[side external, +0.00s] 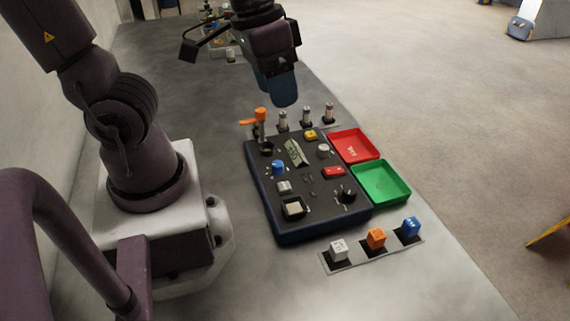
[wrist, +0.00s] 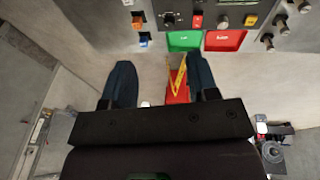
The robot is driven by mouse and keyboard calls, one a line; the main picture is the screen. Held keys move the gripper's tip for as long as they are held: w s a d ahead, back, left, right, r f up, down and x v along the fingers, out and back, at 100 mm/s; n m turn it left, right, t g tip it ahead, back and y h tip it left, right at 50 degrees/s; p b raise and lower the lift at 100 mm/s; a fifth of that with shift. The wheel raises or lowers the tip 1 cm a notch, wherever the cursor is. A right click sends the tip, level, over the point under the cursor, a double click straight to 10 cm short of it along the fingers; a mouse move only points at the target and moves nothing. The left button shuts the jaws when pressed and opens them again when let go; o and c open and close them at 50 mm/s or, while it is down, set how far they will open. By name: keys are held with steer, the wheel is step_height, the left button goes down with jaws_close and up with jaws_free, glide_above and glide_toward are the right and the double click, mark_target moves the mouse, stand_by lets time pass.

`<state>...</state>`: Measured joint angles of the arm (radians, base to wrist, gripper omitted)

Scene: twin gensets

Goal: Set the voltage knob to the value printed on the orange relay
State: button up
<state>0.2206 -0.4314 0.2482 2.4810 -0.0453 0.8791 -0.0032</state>
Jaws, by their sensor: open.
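The orange relay (side external: 376,238) sits between a white relay (side external: 338,249) and a blue relay (side external: 411,227) on a strip in front of the control panel (side external: 318,190). Its print is too small to read. The panel carries a blue knob (side external: 278,167), a pale knob (side external: 323,150) and a black knob (side external: 346,193); I cannot tell which sets the voltage. A display (side external: 294,152) is on the panel, its digits unclear. My gripper (side external: 279,92) is above and behind the panel's far edge, empty. In the wrist view its fingers (wrist: 162,85) are wide apart. The orange relay also shows there (wrist: 137,22).
A red tray (side external: 366,156) and a green tray (side external: 392,194) adjoin the panel's right side. An orange lever (side external: 260,115) and several cylinders (side external: 306,117) stand at its far edge. More equipment (side external: 225,42) is at the back.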

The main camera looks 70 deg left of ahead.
steer(key=w+a+f+n+g, duration=0.2)
steer(key=a+f+n+g, duration=0.15)
steer(key=f, duration=0.55)
steer(key=n+t+y, duration=0.1)
steer(key=n+y, duration=0.1)
steer(key=n, duration=0.3)
glide_toward(278, 163)
step_height(278, 163, down, 9)
steer(key=shift+s+a+f, duration=0.1)
steer(key=shift+f, duration=0.1)
steer(key=c, duration=0.9)
